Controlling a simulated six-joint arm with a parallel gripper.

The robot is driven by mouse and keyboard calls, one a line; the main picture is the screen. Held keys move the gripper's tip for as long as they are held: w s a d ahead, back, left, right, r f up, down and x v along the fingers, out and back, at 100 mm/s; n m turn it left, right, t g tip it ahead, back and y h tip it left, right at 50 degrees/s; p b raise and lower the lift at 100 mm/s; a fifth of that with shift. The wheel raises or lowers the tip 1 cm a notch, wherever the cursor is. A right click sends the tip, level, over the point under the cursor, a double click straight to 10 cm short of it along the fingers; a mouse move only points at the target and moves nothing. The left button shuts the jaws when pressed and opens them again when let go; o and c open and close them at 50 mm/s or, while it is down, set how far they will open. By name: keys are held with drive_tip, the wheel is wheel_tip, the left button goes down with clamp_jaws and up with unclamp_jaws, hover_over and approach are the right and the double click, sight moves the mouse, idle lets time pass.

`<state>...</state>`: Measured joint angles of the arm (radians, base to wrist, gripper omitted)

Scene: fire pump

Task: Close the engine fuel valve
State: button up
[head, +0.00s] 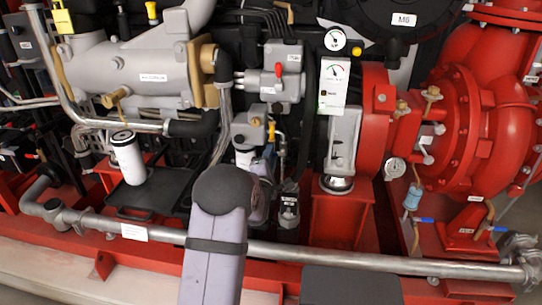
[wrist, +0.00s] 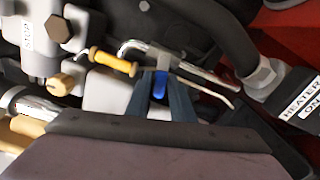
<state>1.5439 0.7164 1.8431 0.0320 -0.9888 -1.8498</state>
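In the wrist view, my gripper (wrist: 161,77) has its two dark blue-grey fingers apart. A small bright blue piece (wrist: 160,86) shows between them; I cannot tell if the fingers touch it. A metal pipe fitting with thin bent tubes (wrist: 163,58) lies just past the fingertips. A yellow handle (wrist: 112,62) sits to the left of the fingertips, apart from them. It seems to be the yellow piece (head: 272,130) beside the grey filter head in the head view. No label names the fuel valve. In the head view, my arm hides my fingers.
A dark hose (wrist: 215,40) and a "HEATER ON" label (wrist: 302,105) lie to the right in the wrist view. A white filter (head: 128,158) stands left in the head view. A long grey pipe (head: 350,260) crosses the front. The red pump (head: 495,120) fills the right.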

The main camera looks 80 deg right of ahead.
drive_tip(key=shift+d, duration=0.25)
clamp_jaws()
drive_tip(key=shift+w+r+m, duration=0.1)
drive_tip(key=shift+r+m, duration=0.15)
drive_tip(key=shift+m, duration=0.55)
drive_tip(key=shift+r+m, duration=0.25)
drive_tip(key=shift+m, duration=0.55)
unclamp_jaws()
drive_tip(key=shift+a, duration=0.15)
drive_tip(key=a, duration=0.7)
